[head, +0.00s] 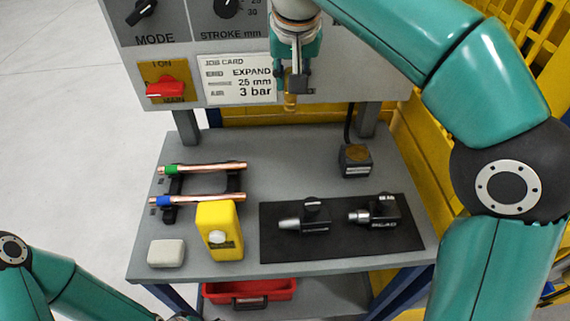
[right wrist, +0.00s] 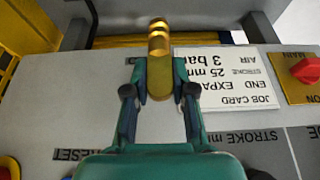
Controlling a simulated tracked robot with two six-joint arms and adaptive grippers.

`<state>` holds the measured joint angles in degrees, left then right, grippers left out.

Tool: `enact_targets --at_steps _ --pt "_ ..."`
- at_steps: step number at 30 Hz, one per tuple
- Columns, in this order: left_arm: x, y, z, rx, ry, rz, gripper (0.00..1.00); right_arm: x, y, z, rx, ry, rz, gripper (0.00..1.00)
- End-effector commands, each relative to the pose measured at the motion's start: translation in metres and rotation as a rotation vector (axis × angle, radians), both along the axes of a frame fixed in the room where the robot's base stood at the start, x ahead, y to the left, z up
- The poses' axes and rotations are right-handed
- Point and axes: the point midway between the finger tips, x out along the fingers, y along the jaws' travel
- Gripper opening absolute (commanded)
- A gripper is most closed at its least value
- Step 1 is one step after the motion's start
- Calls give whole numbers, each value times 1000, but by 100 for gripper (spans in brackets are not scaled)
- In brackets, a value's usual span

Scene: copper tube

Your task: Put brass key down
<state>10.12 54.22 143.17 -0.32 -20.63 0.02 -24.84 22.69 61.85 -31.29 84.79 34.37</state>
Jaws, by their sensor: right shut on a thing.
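The brass key (head: 290,102) is a short gold-coloured cylinder hanging below my right gripper (head: 293,82), in front of the panel and apart from the table. In the right wrist view the ridged brass key (right wrist: 159,42) sticks out past the fingers of my right gripper (right wrist: 160,92), which are shut on it. A small black block (head: 356,170) with a round brass-coloured top stands on the table, below and to the right of the key. My left arm shows at the lower left; its gripper is out of view.
The grey table (head: 270,150) is clear at the back middle. A rack with two copper tubes (head: 205,168), a yellow box (head: 219,250), a white block (head: 166,253) and a black mat (head: 400,242) with two tools lie nearer. The panel holds a job card (head: 238,81) and a red switch (head: 168,87).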

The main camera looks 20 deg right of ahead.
Motion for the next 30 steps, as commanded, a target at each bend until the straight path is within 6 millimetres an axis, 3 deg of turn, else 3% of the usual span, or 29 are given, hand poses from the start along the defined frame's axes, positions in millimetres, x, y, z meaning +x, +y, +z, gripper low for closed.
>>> enact_targets --at_steps 5,13,16,23,30 --pt "0 0 -18 0 0 0 76 -1 -1 -49 -1 4 0 0" --pt "0 0 -28 0 0 0 76 -1 -2 -116 -1 3 0 0" --pt "0 0 -30 0 0 0 76 -1 -1 -131 0 2 0 0" --pt "0 0 -31 0 0 0 76 0 -1 -147 -1 0 -1 0" --pt "0 0 -34 0 0 0 76 0 -1 -180 -1 1 1 0"
